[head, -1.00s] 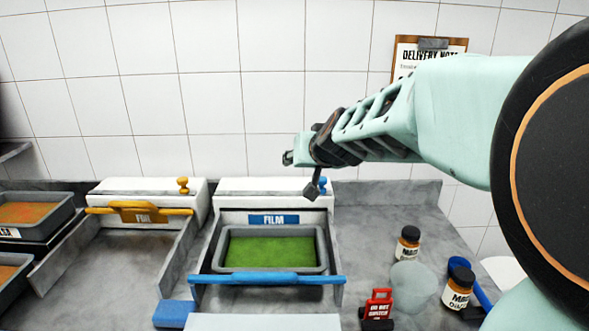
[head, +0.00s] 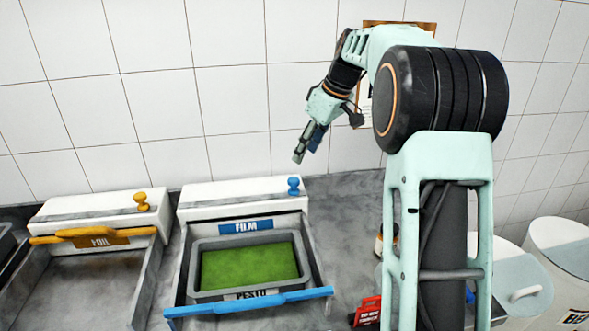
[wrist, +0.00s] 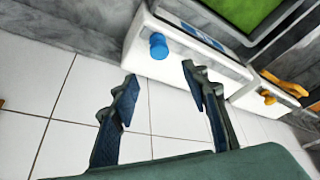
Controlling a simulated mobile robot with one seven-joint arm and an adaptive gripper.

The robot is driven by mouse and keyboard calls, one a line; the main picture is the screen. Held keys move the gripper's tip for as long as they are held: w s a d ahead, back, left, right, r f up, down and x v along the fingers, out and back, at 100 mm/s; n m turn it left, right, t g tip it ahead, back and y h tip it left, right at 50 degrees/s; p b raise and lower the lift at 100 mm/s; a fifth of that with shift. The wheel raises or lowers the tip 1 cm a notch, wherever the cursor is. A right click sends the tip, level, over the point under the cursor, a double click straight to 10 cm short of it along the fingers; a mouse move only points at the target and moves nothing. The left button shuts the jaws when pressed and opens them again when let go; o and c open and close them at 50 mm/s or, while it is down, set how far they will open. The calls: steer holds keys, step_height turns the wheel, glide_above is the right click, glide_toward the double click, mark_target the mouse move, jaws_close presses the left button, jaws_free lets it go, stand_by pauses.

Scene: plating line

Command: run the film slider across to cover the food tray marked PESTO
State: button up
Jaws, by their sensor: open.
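The food tray marked PESTO (head: 217,297) is grey and holds green food. It sits in the bay in front of the white FILM box (head: 212,193). A blue bar (head: 250,302) lies across the bay's front end, partly over the PESTO label; the food is uncovered. A blue knob (head: 293,185) stands on the box top, also seen in the wrist view (wrist: 158,46). My gripper (head: 299,157) is open and empty, above and behind the box near the tiled wall. In the wrist view its fingers (wrist: 162,80) are spread, apart from the knob.
The FOIL unit (head: 90,205) stands to the left with an orange bar and orange knob. A red tag (head: 367,311) is at the lower right, with a jar partly hidden behind my arm. White bins (head: 562,255) stand at the far right.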

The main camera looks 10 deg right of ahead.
mark_target(293, 180)
steer(key=x, duration=1)
steer(key=shift+s+f+p, duration=0.1)
steer(key=shift+f+p, duration=0.25)
steer(key=shift+p, duration=0.05)
steer(key=shift+c, duration=0.4)
steer(key=shift+d, duration=0.1)
jaws_close()
